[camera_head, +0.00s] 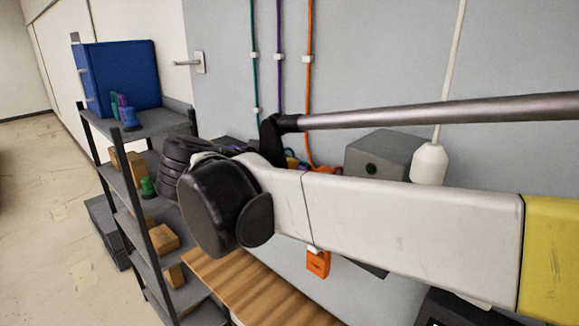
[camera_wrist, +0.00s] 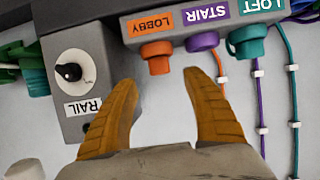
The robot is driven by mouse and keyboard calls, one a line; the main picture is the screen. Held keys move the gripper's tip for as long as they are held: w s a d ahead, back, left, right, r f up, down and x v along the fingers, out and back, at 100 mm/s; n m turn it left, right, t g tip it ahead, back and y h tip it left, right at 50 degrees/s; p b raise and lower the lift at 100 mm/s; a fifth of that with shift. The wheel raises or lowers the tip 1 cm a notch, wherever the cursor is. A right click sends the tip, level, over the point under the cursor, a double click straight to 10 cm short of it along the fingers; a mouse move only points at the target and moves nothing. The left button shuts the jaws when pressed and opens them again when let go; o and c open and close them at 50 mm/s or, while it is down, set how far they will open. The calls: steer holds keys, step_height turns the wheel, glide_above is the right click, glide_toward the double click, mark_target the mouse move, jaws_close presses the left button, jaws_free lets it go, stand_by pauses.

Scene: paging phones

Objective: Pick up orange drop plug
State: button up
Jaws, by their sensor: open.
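The orange plug (camera_wrist: 157,56) sits in the grey panel under the LOBBY label in the wrist view. My gripper (camera_wrist: 161,78) is open, with its two tan fingers apart and pointing at the panel. The orange plug lies just beyond the fingertips, roughly between them, and nothing is held. In the head view my own arm hides the gripper and most of the panel. An orange cord (camera_head: 308,100) runs down the wall there.
Beside the orange plug are a purple plug (camera_wrist: 202,42) under STAIR and a teal plug (camera_wrist: 246,42) under LOFT. A grey RAIL box (camera_wrist: 82,80) with a black knob stands close to the left finger. A shelf rack (camera_head: 150,122) stands at the left.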

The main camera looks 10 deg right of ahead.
mark_target(325, 170)
steer(key=x, duration=0.3)
steer(key=p+x, duration=0.1)
steer(key=x, duration=0.2)
steer(key=shift+w+d+r+p, duration=0.1)
steer(key=shift+d+r+p, duration=0.05)
steer(key=shift+d+p, duration=0.15)
steer(key=shift+w+d, duration=0.1)
steer(key=shift+w, duration=0.1)
steer(key=shift+s, duration=0.15)
steer(key=shift+c, duration=1.2)
jaws_close()
